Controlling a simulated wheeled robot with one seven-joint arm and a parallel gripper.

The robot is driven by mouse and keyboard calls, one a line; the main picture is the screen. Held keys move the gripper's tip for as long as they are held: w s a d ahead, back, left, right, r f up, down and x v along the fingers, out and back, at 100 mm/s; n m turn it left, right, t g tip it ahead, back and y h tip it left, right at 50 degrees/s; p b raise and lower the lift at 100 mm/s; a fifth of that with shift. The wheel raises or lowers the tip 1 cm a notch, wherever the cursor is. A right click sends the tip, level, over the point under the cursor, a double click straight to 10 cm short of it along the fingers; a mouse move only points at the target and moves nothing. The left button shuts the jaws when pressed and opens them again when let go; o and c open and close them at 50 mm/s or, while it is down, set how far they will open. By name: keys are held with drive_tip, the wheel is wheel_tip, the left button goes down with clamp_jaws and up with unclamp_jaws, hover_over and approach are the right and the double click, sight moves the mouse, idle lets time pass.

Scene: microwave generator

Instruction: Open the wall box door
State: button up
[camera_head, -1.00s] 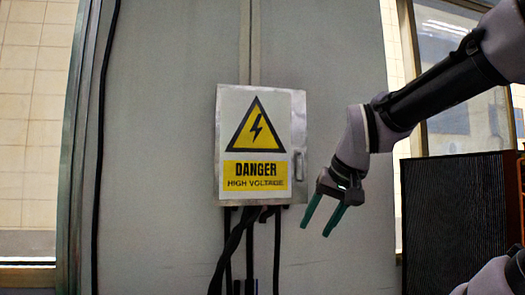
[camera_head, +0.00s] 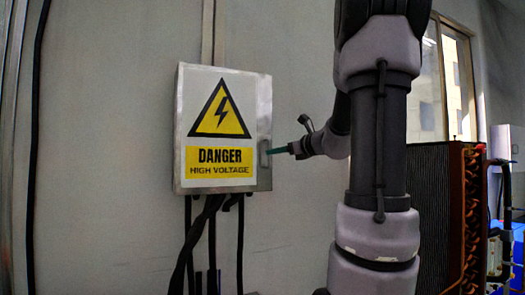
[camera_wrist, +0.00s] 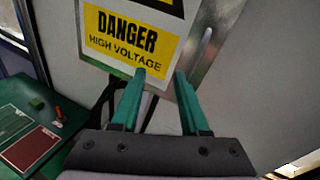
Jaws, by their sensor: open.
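The wall box (camera_head: 222,182) is a grey metal box on the wall with a yellow and white danger sign on its door. The door looks shut. A small upright handle (camera_head: 264,154) is at the door's right edge. My gripper (camera_head: 273,151) has green fingers and reaches in from the right, its tips close to the handle; contact cannot be told. In the wrist view my gripper (camera_wrist: 160,74) is open with nothing between its fingers. There the door (camera_wrist: 95,52) is ahead, and the pale handle (camera_wrist: 205,42) appears above and right of the fingertips.
Dark cables (camera_head: 212,240) hang from the box's underside. A finned dark unit (camera_head: 445,210) with copper tubes stands at the right. A green table (camera_wrist: 28,125) shows low left in the wrist view.

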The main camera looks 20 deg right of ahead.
drive_tip(key=w+d+m+t+h, duration=0.2)
drive_tip(key=d+m, duration=0.1)
drive_tip(key=d, duration=0.2)
drive_tip(key=r, duration=0.1)
hover_over(269, 166)
drive_tip(key=shift+w+d+m, duration=0.1)
drive_tip(key=shift+w+m, duration=0.2)
clamp_jaws()
idle(1.1)
